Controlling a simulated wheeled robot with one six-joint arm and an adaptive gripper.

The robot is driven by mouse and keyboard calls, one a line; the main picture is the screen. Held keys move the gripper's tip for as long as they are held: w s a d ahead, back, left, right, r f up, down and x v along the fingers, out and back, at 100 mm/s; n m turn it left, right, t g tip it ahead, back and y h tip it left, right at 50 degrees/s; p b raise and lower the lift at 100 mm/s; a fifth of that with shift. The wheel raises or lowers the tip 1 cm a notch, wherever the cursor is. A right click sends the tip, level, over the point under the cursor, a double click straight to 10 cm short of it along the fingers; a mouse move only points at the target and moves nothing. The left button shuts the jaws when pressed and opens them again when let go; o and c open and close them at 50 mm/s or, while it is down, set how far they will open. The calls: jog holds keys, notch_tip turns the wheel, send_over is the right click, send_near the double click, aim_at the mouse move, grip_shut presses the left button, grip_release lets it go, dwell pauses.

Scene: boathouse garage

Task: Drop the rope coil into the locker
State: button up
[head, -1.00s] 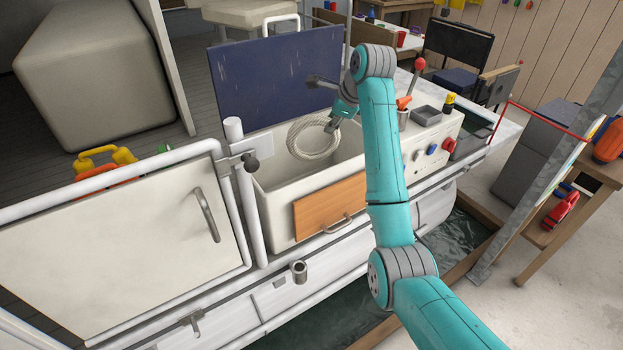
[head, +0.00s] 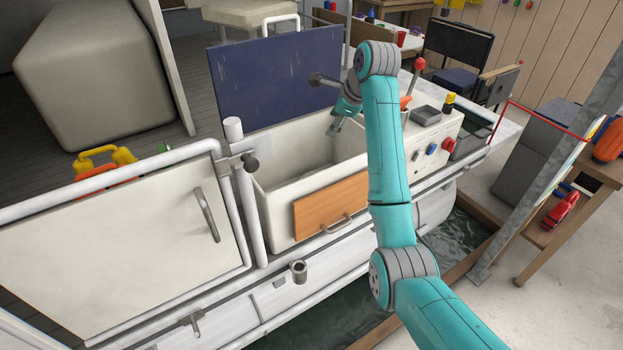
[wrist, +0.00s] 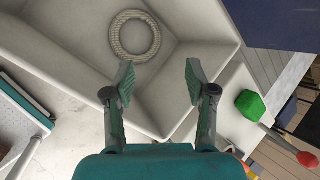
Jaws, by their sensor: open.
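The rope coil (wrist: 114,38) is a pale ring that lies flat inside the locker in the wrist view, near a corner of its floor. In the head view the coil is hidden. The locker (head: 283,165) is an open white box with its dark blue lid (head: 270,85) raised. My gripper (head: 333,130) is over the locker's back right part. It also shows in the wrist view (wrist: 157,75), with its two fingers spread and nothing between them. The coil is beyond the fingertips, apart from them.
An orange wooden panel (head: 330,206) with a handle is at the locker's front. A console (head: 432,135) with a red-knobbed lever (head: 419,66) stands to the right. A white gate (head: 125,245) with metal rails is at the left. Water shows below on the right.

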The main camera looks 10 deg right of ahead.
jog(key=v, duration=0.5)
jog(key=shift+s+d+r, duration=0.1)
jog(key=shift+s+r, duration=0.05)
jog(key=shift+r, duration=0.1)
